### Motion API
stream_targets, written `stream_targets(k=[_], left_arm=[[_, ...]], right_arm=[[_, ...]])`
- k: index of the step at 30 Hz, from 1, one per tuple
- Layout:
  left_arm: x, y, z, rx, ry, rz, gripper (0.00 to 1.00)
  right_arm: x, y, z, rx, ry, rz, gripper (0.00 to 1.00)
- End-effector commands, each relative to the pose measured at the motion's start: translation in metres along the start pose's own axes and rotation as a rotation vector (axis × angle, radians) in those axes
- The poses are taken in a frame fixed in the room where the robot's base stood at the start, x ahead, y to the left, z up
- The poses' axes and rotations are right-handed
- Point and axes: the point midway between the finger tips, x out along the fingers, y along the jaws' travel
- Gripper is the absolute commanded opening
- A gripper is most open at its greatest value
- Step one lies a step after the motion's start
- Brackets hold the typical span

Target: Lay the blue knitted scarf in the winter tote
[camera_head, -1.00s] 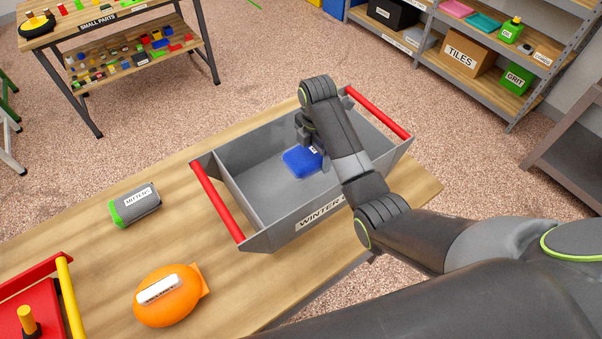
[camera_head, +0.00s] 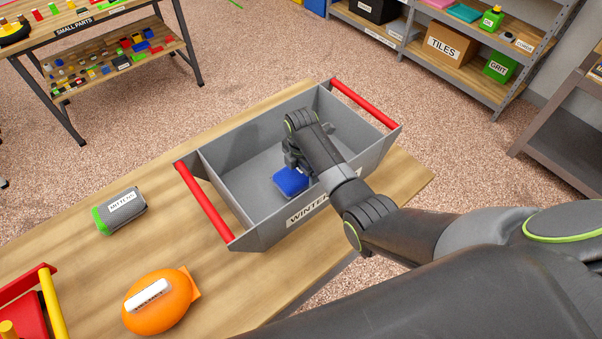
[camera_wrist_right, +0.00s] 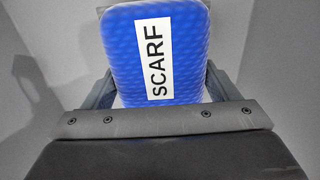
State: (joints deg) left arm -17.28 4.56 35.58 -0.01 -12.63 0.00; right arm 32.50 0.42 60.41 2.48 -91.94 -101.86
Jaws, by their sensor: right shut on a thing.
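The blue knitted scarf (camera_head: 290,182) is a folded blue block inside the grey winter tote (camera_head: 224,187), towards its near wall. In the right wrist view the scarf (camera_wrist_right: 187,50) shows its textured face and a white SCARF label. My right gripper (camera_head: 296,166) reaches down into the tote and is shut on the scarf, with a finger at each side of it. Whether the scarf touches the tote floor I cannot tell. The tote has red handles at both ends and a partly hidden WINTER label on its near side. My left gripper is not in view.
A grey and green mittens roll (camera_head: 121,211) and an orange hat-like item (camera_head: 160,302) with a white label lie on the wooden table (camera_head: 85,270) left of the tote. A red tray with a yellow handle (camera_head: 50,300) stands at the lower left.

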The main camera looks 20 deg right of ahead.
Motion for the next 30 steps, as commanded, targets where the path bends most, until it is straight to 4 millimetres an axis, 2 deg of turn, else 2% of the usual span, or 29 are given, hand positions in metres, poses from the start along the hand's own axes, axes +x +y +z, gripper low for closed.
stream_targets(k=[4, 16, 17, 20, 21, 30], left_arm=[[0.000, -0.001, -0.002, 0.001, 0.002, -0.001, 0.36], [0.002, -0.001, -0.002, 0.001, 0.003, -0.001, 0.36], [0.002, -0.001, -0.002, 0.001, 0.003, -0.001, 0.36], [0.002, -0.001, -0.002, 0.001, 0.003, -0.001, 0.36], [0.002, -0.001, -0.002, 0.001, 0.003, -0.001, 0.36], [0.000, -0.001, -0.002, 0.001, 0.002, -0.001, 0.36]], right_arm=[[0.014, 0.001, 0.000, -0.001, -0.001, 0.001, 0.57], [0.019, 0.001, 0.000, -0.001, 0.000, 0.001, 0.57], [0.018, 0.001, 0.000, -0.001, 0.000, 0.001, 0.84], [0.018, 0.000, 0.000, -0.001, 0.000, 0.001, 0.97], [0.018, 0.000, 0.000, -0.001, 0.000, 0.001, 1.00], [0.013, 0.001, 0.000, -0.001, -0.001, 0.003, 1.00]])
